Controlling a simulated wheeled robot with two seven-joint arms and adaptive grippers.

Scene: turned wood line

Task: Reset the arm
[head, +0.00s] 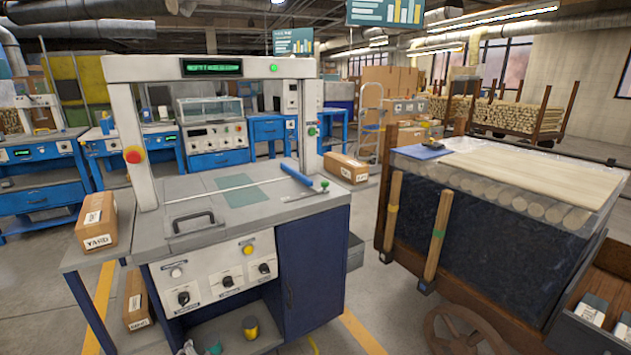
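Neither of my grippers can be made out in the head view, and no arm of mine is clearly seen. The nearest thing is a grey and white machine station (240,207) with an upright frame, a lit green display (212,67) and a red button (133,155). Its flat top carries a black handle (193,222), a greenish square plate (238,193) and a blue bar (297,175). Its front panel has several black knobs and a yellow button (248,249). A yellow cup (250,327) stands on the shelf below.
A wooden cart (459,293) with a dark-sided bin of round wood pieces stands at right. Cardboard boxes sit left (97,223) and behind the station (346,168). Blue workbenches (219,160) line the back. Open floor (375,300) lies between station and cart.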

